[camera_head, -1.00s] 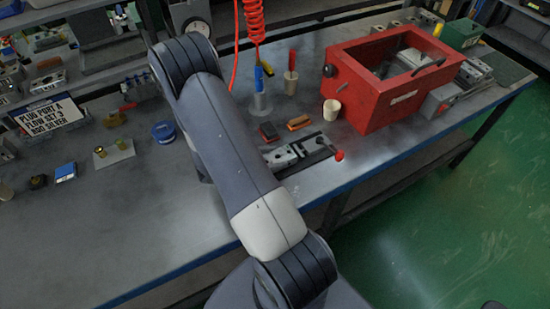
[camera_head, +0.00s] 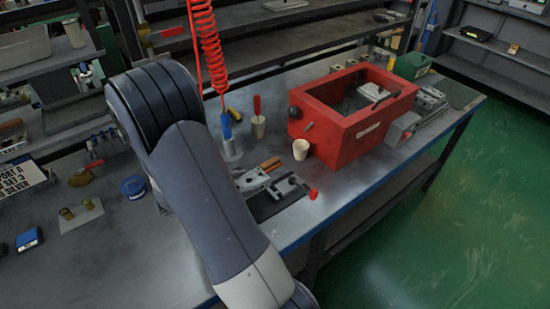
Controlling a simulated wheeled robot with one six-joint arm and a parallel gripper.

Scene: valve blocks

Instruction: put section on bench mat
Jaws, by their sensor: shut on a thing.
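I cannot tell which piece is the section. A grey clamp fixture (camera_head: 262,183) sits on a dark plate at the bench's front edge, partly hidden by my arm.
A red open-topped box (camera_head: 353,138) fills the bench's right half, with a grey block (camera_head: 402,128) beside it and a green box (camera_head: 411,66) behind. A cream cup (camera_head: 300,149) stands left of it. A red coiled hose (camera_head: 208,45) hangs above. Green floor (camera_head: 440,230) lies open at right.

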